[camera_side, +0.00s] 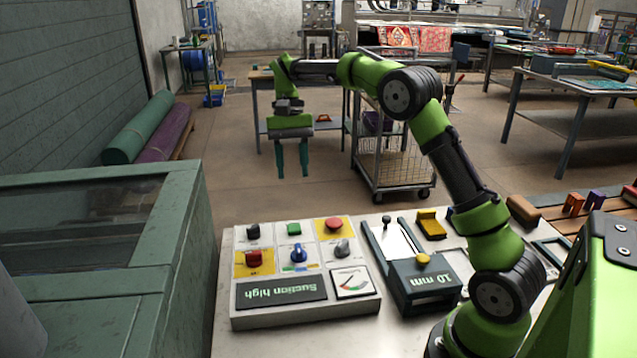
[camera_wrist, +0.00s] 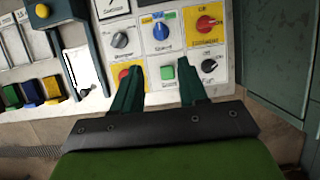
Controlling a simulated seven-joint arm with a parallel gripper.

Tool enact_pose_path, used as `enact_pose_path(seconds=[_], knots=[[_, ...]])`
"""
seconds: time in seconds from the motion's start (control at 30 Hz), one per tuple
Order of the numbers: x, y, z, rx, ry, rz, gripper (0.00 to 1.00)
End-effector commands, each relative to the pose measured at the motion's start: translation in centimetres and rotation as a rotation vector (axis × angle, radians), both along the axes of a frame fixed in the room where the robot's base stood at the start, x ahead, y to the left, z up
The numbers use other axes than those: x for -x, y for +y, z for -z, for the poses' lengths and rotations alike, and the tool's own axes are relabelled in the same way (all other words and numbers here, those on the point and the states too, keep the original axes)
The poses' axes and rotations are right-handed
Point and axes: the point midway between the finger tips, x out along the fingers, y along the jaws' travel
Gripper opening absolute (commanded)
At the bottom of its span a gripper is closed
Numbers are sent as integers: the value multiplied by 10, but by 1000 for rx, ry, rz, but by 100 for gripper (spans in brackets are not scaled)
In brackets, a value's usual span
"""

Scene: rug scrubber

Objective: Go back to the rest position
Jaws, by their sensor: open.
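My gripper (camera_side: 292,158) hangs from the green arm with its two dark green fingers pointing down, spread apart with nothing between them. In the side view it is in the air above and behind the control panel (camera_side: 303,317). In the wrist view my gripper (camera_wrist: 164,78) shows both fingertips apart over the panel (camera_wrist: 198,50), with the green button (camera_wrist: 167,73) seen between them. The red button is partly covered by one finger in that view. I see no contact between the fingers and the panel.
A slider box (camera_side: 400,275) marked "10 mm" stands right of the panel, with a yellow block (camera_side: 431,224) beyond it. A green cabinet (camera_side: 135,260) is at the left. Behind are a wire cart (camera_side: 392,160) and a table (camera_side: 262,75). Open floor lies behind the panel.

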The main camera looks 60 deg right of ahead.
Motion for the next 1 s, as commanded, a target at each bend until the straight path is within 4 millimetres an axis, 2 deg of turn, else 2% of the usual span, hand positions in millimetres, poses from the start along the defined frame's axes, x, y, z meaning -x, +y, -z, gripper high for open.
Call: enact_pose_path(seconds=[0.13,0.2,0.27,0.37,0.57,0.73,1.0], knots=[[-4,-5,4,23,-23,-11,43],[-3,-8,18,35,-29,-31,43],[2,-9,24,49,-51,-56,43],[15,-3,23,74,-121,-105,43],[55,24,3,119,-320,-192,43],[100,51,-11,151,-518,-243,43],[176,86,-16,177,-810,-285,43]])
